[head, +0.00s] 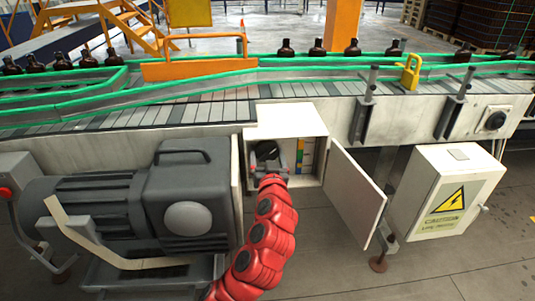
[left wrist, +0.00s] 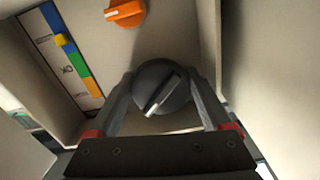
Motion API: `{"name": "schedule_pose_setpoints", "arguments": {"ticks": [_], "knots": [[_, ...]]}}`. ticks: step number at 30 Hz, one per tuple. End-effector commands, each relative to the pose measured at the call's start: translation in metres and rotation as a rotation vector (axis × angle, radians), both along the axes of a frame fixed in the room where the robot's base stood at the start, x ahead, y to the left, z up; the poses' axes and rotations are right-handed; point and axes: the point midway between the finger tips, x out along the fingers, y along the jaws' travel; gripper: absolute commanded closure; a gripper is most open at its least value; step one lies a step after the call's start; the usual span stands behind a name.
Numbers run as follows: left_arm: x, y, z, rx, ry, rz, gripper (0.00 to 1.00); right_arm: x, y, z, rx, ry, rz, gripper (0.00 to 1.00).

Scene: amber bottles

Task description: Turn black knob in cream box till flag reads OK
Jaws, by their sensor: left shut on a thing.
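The cream box (head: 291,117) stands open below the conveyor, its door (head: 356,194) swung out to the right. My left gripper (head: 268,163) reaches inside it. In the left wrist view, my left gripper's fingers are shut on the round black knob (left wrist: 161,88), one on each side. The knob's white pointer line is tilted, running from lower left to upper right. I cannot read OK on any flag. My right gripper is not in view.
An orange knob (left wrist: 127,12) is beside the black one in the box. A grey motor (head: 130,200) is close on the left, and a cream electrical cabinet (head: 440,190) is on the right. Amber bottles (head: 287,48) stand on the conveyor (head: 200,112) above.

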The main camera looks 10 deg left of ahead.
Motion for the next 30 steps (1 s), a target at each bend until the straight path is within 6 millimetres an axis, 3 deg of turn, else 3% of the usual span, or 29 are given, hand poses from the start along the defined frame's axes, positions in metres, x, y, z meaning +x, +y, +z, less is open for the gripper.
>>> {"name": "schedule_pose_setpoints", "arguments": {"ticks": [15, 30], "knots": [[0.000, 0.002, 0.002, 0.327, 0.087, 0.000, 0.73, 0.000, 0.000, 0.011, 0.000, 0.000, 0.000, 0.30], [-0.001, 0.002, 0.002, 0.387, 0.101, -0.001, 0.73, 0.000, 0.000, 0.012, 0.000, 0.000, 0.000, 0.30]]}}
